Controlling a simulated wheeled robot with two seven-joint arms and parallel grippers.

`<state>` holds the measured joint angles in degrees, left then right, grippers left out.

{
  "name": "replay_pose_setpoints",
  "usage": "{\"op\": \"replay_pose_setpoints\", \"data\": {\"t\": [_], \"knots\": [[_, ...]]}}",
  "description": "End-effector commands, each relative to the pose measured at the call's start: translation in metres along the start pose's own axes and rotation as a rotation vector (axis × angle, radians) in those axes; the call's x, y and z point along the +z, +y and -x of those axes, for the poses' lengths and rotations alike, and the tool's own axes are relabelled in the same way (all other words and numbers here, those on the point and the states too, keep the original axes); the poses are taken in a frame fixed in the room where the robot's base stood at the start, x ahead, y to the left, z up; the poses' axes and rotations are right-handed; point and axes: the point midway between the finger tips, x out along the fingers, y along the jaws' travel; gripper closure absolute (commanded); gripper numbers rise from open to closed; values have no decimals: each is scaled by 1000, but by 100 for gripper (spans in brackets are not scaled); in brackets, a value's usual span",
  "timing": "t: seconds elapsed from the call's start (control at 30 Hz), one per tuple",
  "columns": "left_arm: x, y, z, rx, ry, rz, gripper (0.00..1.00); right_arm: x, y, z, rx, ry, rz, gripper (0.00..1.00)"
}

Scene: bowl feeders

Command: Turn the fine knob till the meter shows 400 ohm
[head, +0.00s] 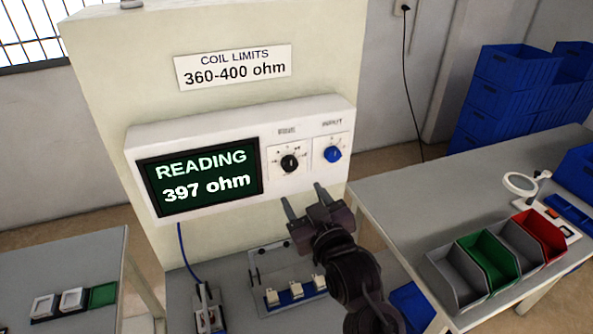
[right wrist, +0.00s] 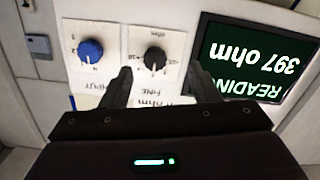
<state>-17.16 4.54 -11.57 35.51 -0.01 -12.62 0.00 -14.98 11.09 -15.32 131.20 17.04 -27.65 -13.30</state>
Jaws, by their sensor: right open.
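The meter (head: 230,118) is a white box whose dark screen (head: 203,180) reads 397 ohm. It has a black knob (head: 290,163) beside the screen and a blue knob (head: 332,155) further right. In the right wrist view, seen upside down, the black knob (right wrist: 155,58) appears between my fingertips, and nearby lettering seems to read FINE. My right gripper (head: 304,194) is open and empty, just below and in front of the black knob, apart from it. It also shows in the right wrist view (right wrist: 160,72). My left gripper is out of view.
A sign (head: 233,68) above the meter reads coil limits 360-400 ohm. Below it are a fixture with several white parts (head: 296,293) and a blue cable (head: 185,255). Grey, green and red bins (head: 455,275) stand on the right table. Space before the knobs looks clear.

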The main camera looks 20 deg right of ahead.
Motion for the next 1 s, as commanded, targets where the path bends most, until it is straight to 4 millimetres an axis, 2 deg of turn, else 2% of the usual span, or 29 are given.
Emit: {"op": "replay_pose_setpoints", "data": {"t": [0.03, 0.13, 0.5, 0.6, 0.97, 1.0], "knots": [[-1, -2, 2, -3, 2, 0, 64, -11, 3, 0, 10, 32, 2, 45], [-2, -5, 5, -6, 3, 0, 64, -21, 5, -5, 18, 57, 5, 45], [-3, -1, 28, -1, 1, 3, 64, -24, 7, -60, 18, 55, 3, 45], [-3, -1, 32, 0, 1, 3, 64, -23, 6, -70, 17, 54, 4, 45], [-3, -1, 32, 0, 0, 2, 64, -21, 6, -77, 17, 53, 3, 45], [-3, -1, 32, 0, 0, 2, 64, -21, 6, -77, 17, 53, 3, 47]]}}
